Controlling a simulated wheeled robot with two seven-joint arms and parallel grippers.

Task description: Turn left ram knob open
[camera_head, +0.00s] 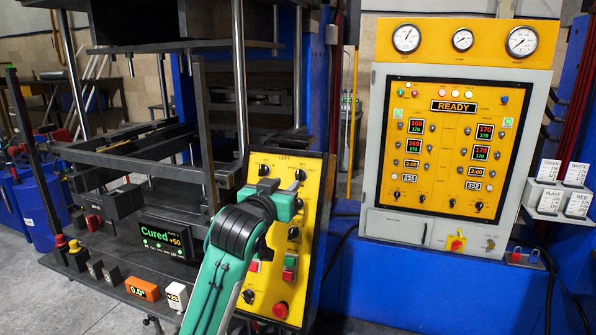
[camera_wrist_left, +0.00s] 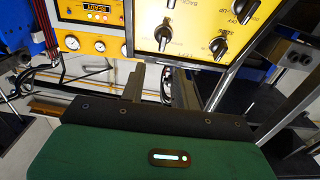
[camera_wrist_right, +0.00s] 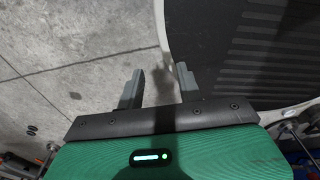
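The yellow press control panel (camera_head: 262,286) headed LEFT stands at the centre of the head view. Near its top are two black knobs, one at the upper left (camera_head: 264,170) and one at the upper right (camera_head: 300,174). They also show in the left wrist view, as a left knob (camera_wrist_left: 163,36) and a right knob (camera_wrist_left: 218,46), with the lettering upside down. I cannot read which is the ram knob. My left gripper (camera_head: 280,187) is in front of the panel just below these knobs, open and empty, apart from them in the wrist view. My right gripper (camera_wrist_right: 159,84) is open and empty above the floor.
Left of the panel are the press frame (camera_head: 205,130) and a display reading Cured (camera_head: 167,238). A yellow gauge cabinet (camera_head: 455,110) reading READY stands to the right. More knobs and green and red buttons (camera_head: 290,268) sit lower on the panel.

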